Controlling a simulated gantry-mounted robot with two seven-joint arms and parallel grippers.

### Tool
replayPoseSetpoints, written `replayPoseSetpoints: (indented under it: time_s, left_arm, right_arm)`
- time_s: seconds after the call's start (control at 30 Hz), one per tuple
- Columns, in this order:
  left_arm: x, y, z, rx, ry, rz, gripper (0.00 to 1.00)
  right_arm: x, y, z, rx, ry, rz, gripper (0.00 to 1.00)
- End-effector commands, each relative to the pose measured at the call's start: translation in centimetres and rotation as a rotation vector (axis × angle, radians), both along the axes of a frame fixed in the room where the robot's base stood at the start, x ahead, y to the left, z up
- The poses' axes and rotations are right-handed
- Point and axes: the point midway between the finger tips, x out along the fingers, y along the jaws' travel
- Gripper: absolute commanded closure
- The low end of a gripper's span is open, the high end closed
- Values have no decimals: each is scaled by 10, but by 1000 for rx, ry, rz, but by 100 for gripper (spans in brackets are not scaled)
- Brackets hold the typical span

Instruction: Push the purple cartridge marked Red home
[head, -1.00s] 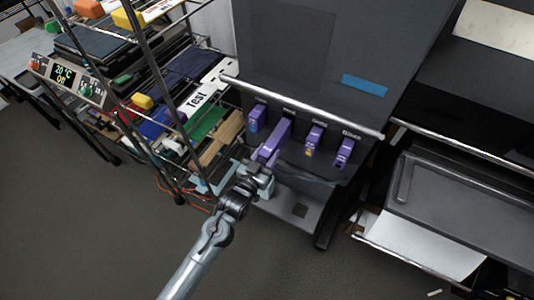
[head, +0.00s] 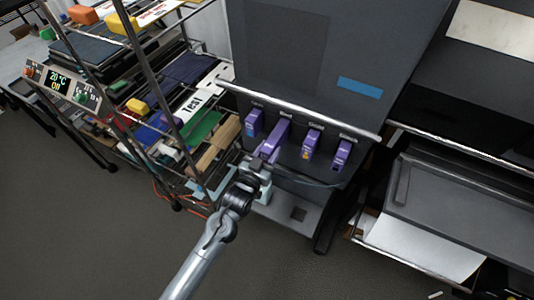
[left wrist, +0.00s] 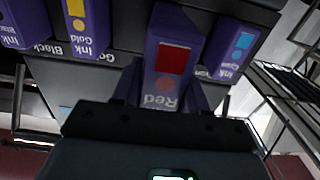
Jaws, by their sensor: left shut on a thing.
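The purple cartridge marked Red (head: 279,132) is second from the left in a row of purple cartridges on the front of the dark printer (head: 290,75). It sticks out farther than its neighbours. In the left wrist view the Red cartridge (left wrist: 172,55) shows a red square, with its label upside down. My left gripper (head: 265,160) is shut on its outer end, one finger on each side. The cartridge's inner end is hidden in its slot. My right gripper is not in view.
Neighbouring cartridges stand close by: a blue-marked one (head: 254,122) to the left, Gold (head: 311,143) and Black (head: 343,154) to the right. A silver bar (head: 300,110) runs above the row. A wire rack (head: 178,125) stands left of the printer.

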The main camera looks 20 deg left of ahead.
Motion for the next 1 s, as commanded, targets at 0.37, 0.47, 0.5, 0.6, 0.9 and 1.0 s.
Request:
replayPoseSetpoints:
  time_s: [0.37, 0.47, 0.5, 0.6, 0.9, 1.0]
  left_arm:
    - [13, -2, 2, -1, -5, 0, 100]
    - [16, -2, 3, -1, -5, 0, 100]
    - [17, -2, 2, -1, -5, 0, 100]
    - [18, -2, 2, 0, -4, 0, 100]
    - [18, -2, 2, 0, -4, 0, 100]
    - [18, -2, 2, -1, -5, 0, 100]
  right_arm:
    - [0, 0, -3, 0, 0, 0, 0]
    - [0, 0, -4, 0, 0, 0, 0]
    - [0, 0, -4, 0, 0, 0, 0]
    - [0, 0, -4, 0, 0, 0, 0]
    - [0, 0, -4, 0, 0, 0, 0]
    - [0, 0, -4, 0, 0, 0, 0]
